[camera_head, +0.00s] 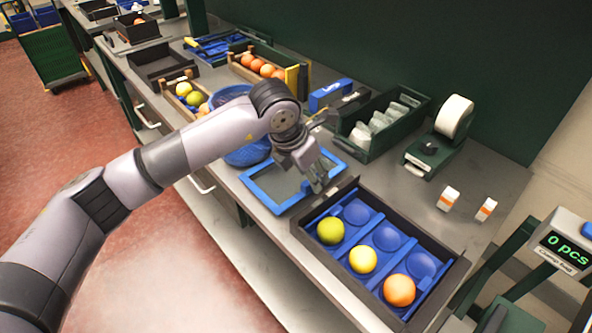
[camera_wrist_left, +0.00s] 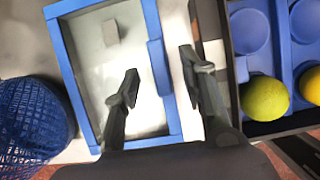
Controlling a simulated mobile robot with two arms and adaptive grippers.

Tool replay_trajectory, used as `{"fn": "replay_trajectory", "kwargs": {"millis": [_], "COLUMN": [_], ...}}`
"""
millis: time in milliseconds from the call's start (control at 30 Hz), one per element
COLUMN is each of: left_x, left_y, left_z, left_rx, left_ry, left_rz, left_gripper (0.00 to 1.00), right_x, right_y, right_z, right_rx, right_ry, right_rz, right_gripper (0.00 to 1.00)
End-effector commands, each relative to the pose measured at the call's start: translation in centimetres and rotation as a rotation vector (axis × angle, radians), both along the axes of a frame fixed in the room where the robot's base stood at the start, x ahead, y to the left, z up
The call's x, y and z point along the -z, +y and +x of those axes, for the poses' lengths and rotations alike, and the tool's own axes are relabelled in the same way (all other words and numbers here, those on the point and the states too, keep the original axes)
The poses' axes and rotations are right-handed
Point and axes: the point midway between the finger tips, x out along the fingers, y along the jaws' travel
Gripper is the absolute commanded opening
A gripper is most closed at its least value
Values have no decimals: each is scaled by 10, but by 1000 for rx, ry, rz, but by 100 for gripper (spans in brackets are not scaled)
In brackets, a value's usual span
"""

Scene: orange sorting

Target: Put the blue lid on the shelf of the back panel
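The blue lid (camera_head: 262,196), a flat blue frame with a clear middle, lies on the grey table beside the black tray. It also shows in the left wrist view (camera_wrist_left: 88,109). My left gripper (camera_head: 319,184) is over the lid's right edge, near the tray. In the left wrist view my left gripper (camera_wrist_left: 160,74) is open, its two fingers apart on either side of the lid's blue edge strip. I cannot tell whether they touch it. The green back panel (camera_head: 410,50) rises behind the table; no shelf on it is clearly visible. My right gripper is not in view.
The black tray (camera_head: 452,277) with blue cups holds a green, a yellow and an orange fruit. A blue net basket (camera_head: 247,154) stands left of the lid. A green bin (camera_head: 372,148) and a tape dispenser (camera_head: 440,140) stand behind. Small boxes (camera_head: 448,198) lie right.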

Motion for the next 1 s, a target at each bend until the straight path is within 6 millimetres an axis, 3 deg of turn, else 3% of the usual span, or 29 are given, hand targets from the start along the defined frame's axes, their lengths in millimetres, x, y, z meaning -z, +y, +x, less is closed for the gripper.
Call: {"fn": "replay_trajectory", "kwargs": {"millis": [133,367,900,1000], "left_x": [12,15,14,14], "left_y": [-4,-4,-4,-4], "left_z": [4,5,5,5], "left_rx": [0,1,0,0], "left_ry": [1,-2,-1,-1], "left_rz": [1,0,0,0], "left_gripper": [38,38,3,0], "right_x": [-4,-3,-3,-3], "right_y": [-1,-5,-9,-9], "right_z": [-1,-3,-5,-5], "right_rx": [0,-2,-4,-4], "right_ry": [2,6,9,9], "right_rz": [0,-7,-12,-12], "right_gripper": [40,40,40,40]}}
